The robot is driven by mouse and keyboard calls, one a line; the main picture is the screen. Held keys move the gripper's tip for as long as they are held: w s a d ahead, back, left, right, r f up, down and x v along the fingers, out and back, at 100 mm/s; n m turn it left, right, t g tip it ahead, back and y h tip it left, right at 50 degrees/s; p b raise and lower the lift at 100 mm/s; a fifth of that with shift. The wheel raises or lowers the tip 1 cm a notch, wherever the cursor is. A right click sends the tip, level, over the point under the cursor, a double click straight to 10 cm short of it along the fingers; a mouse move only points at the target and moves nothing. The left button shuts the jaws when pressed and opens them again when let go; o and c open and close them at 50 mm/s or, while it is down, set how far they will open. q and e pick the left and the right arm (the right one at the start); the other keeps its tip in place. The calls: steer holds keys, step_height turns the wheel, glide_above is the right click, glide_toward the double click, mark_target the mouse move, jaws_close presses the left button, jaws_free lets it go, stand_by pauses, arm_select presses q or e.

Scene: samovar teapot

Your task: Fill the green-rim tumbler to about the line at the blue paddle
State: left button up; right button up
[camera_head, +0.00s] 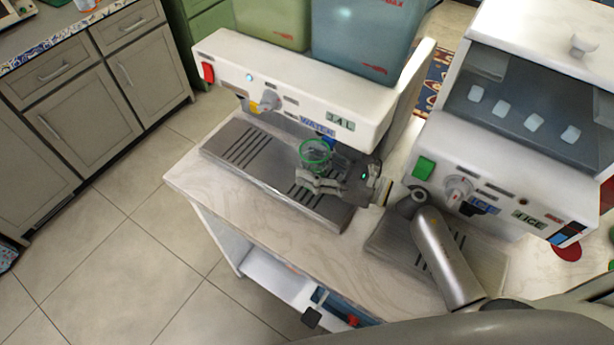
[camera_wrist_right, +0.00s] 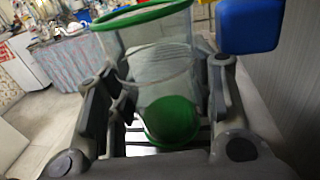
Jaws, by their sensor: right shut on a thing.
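The green-rim tumbler (camera_head: 315,151) is clear, upright, and stands out over the right part of the water machine's drip tray, under the WATER label. My right gripper (camera_head: 319,183) is shut around its side. In the right wrist view the tumbler (camera_wrist_right: 160,60) sits between the fingers (camera_wrist_right: 165,85), with its green rim above and green base below. Faint curved lines cross its wall; I cannot tell whether one is a water surface. The blue paddle (camera_wrist_right: 250,25) is at the rim's right, close to it. In the head view the paddle is mostly hidden. My left gripper is out of view.
The white water machine (camera_head: 290,85) has a knob (camera_head: 269,101), a red switch and a metal drip tray (camera_head: 240,150). A similar ICE machine (camera_head: 500,180) stands to the right, with my right arm in front of it. The marble counter's front strip (camera_head: 205,187) is clear.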

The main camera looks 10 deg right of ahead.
steer(key=shift+w+d, duration=0.15)
steer(key=shift+w, duration=0.05)
steer(key=shift+r, duration=0.1)
steer(key=shift+w+d, duration=0.15)
steer(key=shift+w+d+b, duration=0.3)
steer(key=shift+b, duration=0.1)
steer(key=shift+w+r, duration=0.15)
steer(key=shift+r, duration=0.1)
stand_by(3.1)
steer(key=shift+s+a, duration=0.7)
steer(key=shift+s, duration=0.1)
steer(key=shift+s+a+f+p, duration=0.15)
steer(key=shift+s+a+p, duration=0.05)
steer(key=shift+s+a, duration=0.4)
steer(key=shift+s+a+f+p, duration=0.15)
steer(key=shift+s+a+p, duration=0.05)
steer(key=shift+s+a, duration=0.35)
